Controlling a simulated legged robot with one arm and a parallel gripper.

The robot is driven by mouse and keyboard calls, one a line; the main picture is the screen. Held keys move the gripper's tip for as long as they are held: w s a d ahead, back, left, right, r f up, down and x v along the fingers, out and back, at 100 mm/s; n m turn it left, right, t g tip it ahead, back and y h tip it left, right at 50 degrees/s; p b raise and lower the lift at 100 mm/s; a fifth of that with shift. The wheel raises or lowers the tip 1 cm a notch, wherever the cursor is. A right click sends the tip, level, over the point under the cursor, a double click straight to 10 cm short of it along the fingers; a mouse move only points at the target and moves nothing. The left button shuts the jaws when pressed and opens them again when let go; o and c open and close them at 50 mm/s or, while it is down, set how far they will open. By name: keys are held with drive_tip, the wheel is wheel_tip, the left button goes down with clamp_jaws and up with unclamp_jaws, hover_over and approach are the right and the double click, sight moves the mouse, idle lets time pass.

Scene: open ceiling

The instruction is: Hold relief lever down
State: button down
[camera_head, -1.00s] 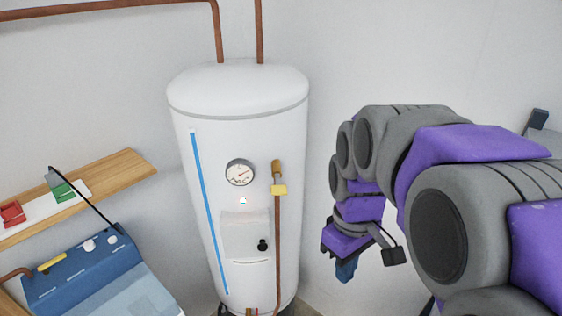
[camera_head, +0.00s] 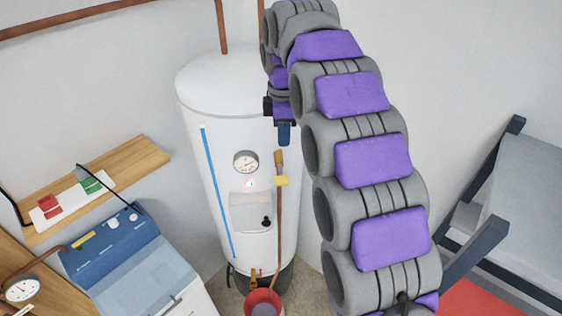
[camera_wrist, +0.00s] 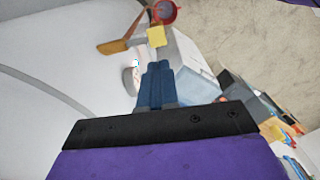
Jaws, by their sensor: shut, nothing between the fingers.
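The white tank (camera_head: 228,100) stands upright against the wall. On its right side is a brass relief lever (camera_head: 279,157) with a yellow tag (camera_head: 281,181) below it and a copper pipe running down. My gripper (camera_head: 284,140) points down, its blue fingers shut and empty, just above the lever in the head view. In the wrist view the shut fingers (camera_wrist: 157,72) point towards the yellow tag (camera_wrist: 156,36) and the brass lever (camera_wrist: 118,45), with a visible gap. I see no contact. My arm hides part of the tank's upper right side.
A round gauge (camera_head: 246,162) and a white panel with a black knob (camera_head: 266,221) are on the tank front. A red bucket (camera_head: 262,302) stands below the pipe. A wooden shelf (camera_head: 135,165) and a blue-topped machine (camera_head: 110,240) are at left; a grey bench (camera_head: 520,200) is at right.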

drive_tip(key=shift+w+a+r+n, duration=0.25)
drive_tip(key=shift+w+a+n, duration=0.05)
drive_tip(key=shift+a, duration=0.3)
drive_tip(key=shift+d, duration=0.15)
drive_tip(key=p, duration=0.3)
approach(280, 180)
wheel_tip(280, 180, down, 7)
drive_tip(key=shift+b, duration=0.3)
